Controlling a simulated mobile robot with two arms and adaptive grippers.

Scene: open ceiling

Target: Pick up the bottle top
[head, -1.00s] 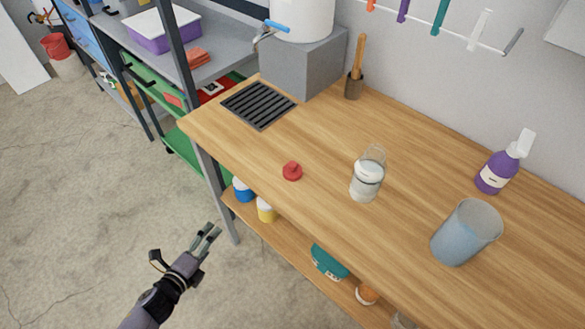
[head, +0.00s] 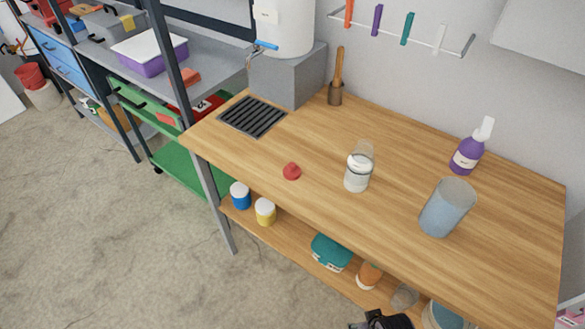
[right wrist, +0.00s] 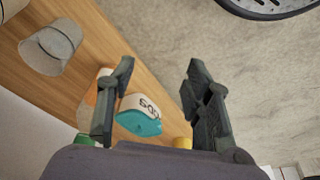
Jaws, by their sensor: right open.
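The red bottle top (head: 291,171) lies on the wooden workbench (head: 310,135), near its front edge. A clear glass bottle with white contents (head: 358,172) stands upright to its right, apart from it. My right gripper (right wrist: 160,95) is open and empty in the right wrist view, its two fingers spread apart. The bottle top does not show in that view. A black part of mine shows at the bottom edge of the head view, away from the bottle top. My left gripper is not in view.
A translucent blue-grey cup (head: 446,208) and a purple spray bottle (head: 468,153) stand on the right of the bench. A black grate (head: 252,117) lies at left. The lower shelf holds a teal container (head: 331,251) and several jars. The bench around the top is clear.

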